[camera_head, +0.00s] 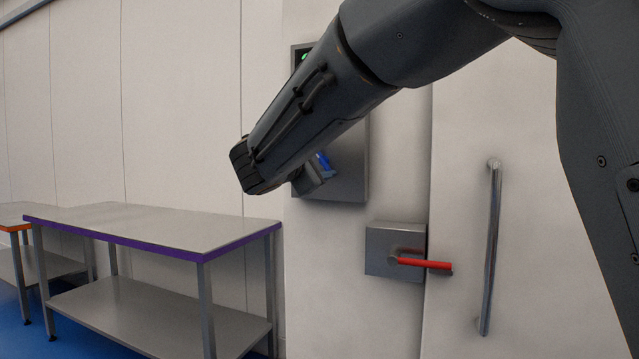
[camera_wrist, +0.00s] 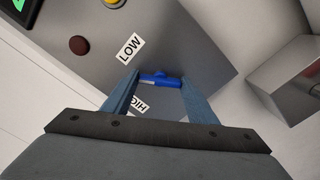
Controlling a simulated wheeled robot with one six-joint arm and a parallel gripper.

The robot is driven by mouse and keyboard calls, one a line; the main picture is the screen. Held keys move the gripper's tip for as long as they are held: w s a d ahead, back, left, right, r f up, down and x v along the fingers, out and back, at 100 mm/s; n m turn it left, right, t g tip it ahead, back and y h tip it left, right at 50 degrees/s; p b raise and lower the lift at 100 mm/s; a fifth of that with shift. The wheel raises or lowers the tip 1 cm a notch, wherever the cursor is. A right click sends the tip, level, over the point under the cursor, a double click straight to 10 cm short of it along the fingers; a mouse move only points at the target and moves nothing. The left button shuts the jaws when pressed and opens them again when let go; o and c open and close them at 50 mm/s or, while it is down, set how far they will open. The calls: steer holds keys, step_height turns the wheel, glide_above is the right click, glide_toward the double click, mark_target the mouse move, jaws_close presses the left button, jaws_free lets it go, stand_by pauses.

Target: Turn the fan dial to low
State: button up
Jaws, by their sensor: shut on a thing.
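The blue fan dial (camera_wrist: 160,79) sits on the grey control panel (camera_wrist: 195,40) on the wall. My gripper (camera_wrist: 159,84) is shut on the dial, one finger at each end of it. The LOW label (camera_wrist: 130,48) is above and left of the dial in the wrist view. In the head view my arm covers much of the panel (camera_head: 345,165), and a bit of the blue dial (camera_head: 324,161) shows beside my gripper (camera_head: 312,178). I cannot tell exactly where the dial points.
A dark red button (camera_wrist: 78,45), a yellow button (camera_wrist: 113,2) and a green display (camera_wrist: 19,6) are on the panel. A grey box (camera_head: 385,245) with a red lever (camera_head: 425,264) is below right, near a door handle (camera_head: 491,245). A purple-edged table (camera_head: 150,222) stands left.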

steer(key=m+b, duration=0.1)
steer(key=b, duration=0.2)
steer(key=m+b, duration=0.2)
steer(key=b, duration=0.1)
steer(key=m+b, duration=0.1)
steer(key=b, duration=0.2)
steer(key=shift+f+m, duration=0.3)
steer(key=shift+m, duration=0.1)
steer(key=m+b, duration=0.2)
steer(key=b, duration=0.2)
steer(key=shift+r, duration=0.1)
steer(key=shift+r+b, duration=0.1)
steer(key=shift+b, duration=0.25)
steer(key=o, duration=1.1)
steer(key=shift+c, duration=0.2)
steer(key=shift+s+r, duration=0.1)
steer(key=v, duration=0.7)
steer(key=shift+s, duration=0.3)
